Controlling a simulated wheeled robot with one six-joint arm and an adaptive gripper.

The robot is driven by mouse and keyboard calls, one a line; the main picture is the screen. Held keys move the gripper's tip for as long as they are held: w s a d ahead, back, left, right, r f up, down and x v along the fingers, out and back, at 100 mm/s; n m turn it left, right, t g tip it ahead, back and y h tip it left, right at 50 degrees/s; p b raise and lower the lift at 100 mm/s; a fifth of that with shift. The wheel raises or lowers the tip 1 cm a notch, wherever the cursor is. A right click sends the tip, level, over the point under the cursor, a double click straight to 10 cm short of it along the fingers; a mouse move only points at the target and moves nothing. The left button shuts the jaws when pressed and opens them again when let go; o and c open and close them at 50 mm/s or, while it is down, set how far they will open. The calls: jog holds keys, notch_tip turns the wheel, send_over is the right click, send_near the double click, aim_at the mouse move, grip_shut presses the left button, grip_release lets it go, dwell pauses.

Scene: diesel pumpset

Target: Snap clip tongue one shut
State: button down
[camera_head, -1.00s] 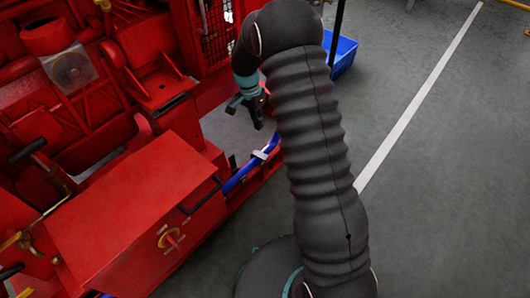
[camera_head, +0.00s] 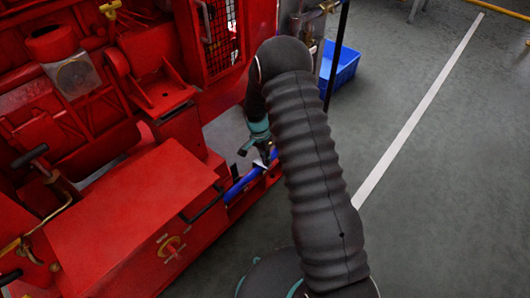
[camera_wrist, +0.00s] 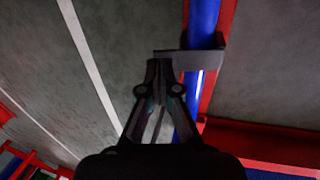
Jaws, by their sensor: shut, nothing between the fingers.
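A blue hose (camera_head: 243,184) runs along the low red rail of the pumpset. It also shows in the wrist view (camera_wrist: 203,20), running down past my gripper. A grey clip with a flat tongue (camera_wrist: 205,60) lies across the hose in the wrist view. Its tongue reaches left to my fingertips. Whether they touch it I cannot tell. My gripper (camera_wrist: 160,68) is shut and empty, just left of the hose in that view. In the head view my gripper (camera_head: 265,153) is low over the hose, partly behind my arm, and hides most of the clip there.
The red pumpset (camera_head: 130,215) fills the left side, with a box-shaped cover close to the hose. A blue crate (camera_head: 342,66) stands on the floor behind my arm. The grey floor to the right, with a white line (camera_head: 415,115), is clear.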

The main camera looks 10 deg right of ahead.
jog(key=shift+s+d+f, duration=0.1)
jog(key=shift+f, duration=0.3)
jog(key=shift+b+x, duration=1.1)
jog(key=shift+b, duration=0.15)
jog(key=shift+s+r, duration=0.2)
jog(key=shift+d+r, duration=0.15)
jog(key=shift+p+v, duration=0.6)
jog(key=shift+v, duration=0.35)
jog(key=s+d+p+v, duration=0.1)
jog(key=s+v, duration=0.1)
jog(key=v, duration=1.1)
jog(key=shift+s+d+r+p, duration=0.35)
jog(key=shift+d+r+p, duration=0.05)
jog(key=shift+d, duration=0.1)
